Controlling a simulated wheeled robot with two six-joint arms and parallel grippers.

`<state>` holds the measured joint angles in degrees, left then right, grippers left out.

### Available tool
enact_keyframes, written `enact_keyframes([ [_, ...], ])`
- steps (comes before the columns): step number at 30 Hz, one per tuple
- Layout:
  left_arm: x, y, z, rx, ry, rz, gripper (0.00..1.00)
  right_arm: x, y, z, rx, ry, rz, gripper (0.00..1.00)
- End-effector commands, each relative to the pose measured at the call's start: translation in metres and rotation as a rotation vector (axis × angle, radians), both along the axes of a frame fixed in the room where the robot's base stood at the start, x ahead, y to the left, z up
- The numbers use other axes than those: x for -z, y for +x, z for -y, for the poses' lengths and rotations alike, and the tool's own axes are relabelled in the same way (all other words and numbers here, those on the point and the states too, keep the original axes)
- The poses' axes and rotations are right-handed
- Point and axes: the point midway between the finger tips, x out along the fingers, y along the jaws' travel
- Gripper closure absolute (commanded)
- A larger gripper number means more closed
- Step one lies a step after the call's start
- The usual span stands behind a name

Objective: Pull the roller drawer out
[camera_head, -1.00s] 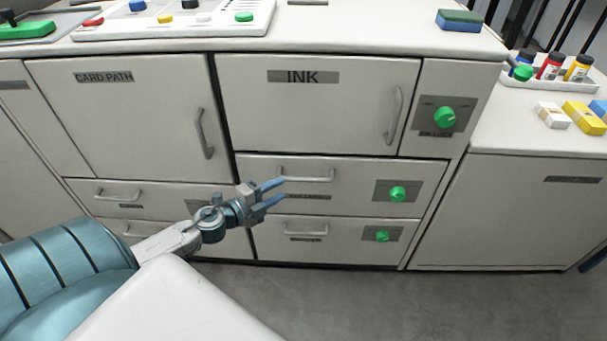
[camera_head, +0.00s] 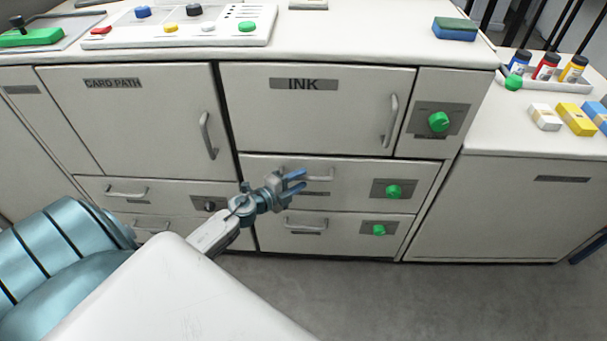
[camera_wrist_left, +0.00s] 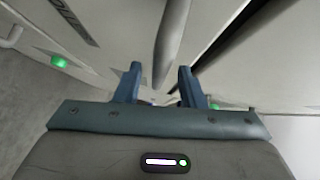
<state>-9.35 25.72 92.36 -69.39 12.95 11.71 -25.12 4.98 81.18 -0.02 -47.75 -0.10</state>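Two drawers sit under the INK door in the head view, an upper drawer (camera_head: 352,172) and a lower drawer (camera_head: 345,238). My right gripper is out of view.
The INK door (camera_head: 315,115) is above, with a handle (camera_head: 390,120) at its right. Green knobs (camera_head: 393,192) sit on panels at the drawers' right. More drawers are at the left. The grey floor (camera_head: 420,300) in front is clear.

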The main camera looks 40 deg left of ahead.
Motion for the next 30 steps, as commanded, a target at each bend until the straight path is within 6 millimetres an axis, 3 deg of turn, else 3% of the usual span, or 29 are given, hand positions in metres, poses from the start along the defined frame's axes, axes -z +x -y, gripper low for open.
enact_keyframes([
  [6,0.002,0.019,0.004,0.000,0.001,0.001,0.64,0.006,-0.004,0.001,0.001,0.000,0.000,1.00],
  [16,0.004,0.021,0.005,0.000,0.001,-0.001,0.64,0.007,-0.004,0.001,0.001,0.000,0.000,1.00],
  [21,0.004,0.021,0.005,0.000,0.001,-0.001,0.97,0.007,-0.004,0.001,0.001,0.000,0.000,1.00],
  [22,0.004,0.021,0.005,0.000,0.001,-0.001,1.00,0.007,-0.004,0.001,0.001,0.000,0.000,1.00],
  [30,0.004,0.020,0.005,0.000,0.001,-0.001,1.00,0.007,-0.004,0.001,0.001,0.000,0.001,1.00],
])
